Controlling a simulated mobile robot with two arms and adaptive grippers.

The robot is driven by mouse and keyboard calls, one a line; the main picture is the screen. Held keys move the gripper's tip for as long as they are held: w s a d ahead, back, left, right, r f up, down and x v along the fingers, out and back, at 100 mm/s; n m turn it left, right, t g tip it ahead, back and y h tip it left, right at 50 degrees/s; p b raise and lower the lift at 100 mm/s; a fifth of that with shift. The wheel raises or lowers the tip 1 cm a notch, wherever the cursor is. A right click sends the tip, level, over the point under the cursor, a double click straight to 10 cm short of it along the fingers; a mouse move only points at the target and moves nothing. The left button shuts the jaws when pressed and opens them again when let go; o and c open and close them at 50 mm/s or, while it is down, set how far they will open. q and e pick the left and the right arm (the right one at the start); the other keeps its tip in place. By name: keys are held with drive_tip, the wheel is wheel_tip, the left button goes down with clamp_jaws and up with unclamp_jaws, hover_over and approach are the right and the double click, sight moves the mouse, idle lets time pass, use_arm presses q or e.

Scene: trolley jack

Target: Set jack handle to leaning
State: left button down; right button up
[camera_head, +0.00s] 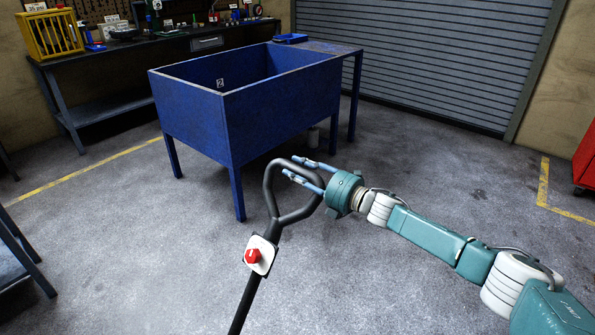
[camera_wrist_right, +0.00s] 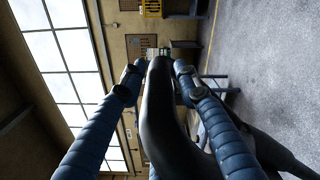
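The jack handle (camera_head: 249,291) is a dark pole with a closed loop grip (camera_head: 271,187) at its top and a white plate with a red knob (camera_head: 252,256) below the loop. It stands tilted in the head view, its lower end out of frame. My right gripper (camera_head: 291,167) is at the upper right of the loop, its blue fingers spread. In the right wrist view the black grip bar (camera_wrist_right: 160,112) runs between the two fingers, with narrow gaps showing near the tips. Contact deeper in is hard to tell. My left gripper is not in view.
A blue tub on legs (camera_head: 285,101) stands just behind the handle. A workbench (camera_head: 105,52) with tools is along the back wall, beside a grey roller shutter (camera_head: 430,60). A red cabinet (camera_head: 586,165) is at the right edge. The grey floor around is mostly clear.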

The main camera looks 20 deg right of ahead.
drive_tip(key=shift+o, duration=0.4)
drive_tip(key=shift+s+d, duration=0.2)
drive_tip(key=shift+s, duration=0.1)
drive_tip(key=v, duration=1.1)
drive_tip(key=shift+s+d, duration=0.15)
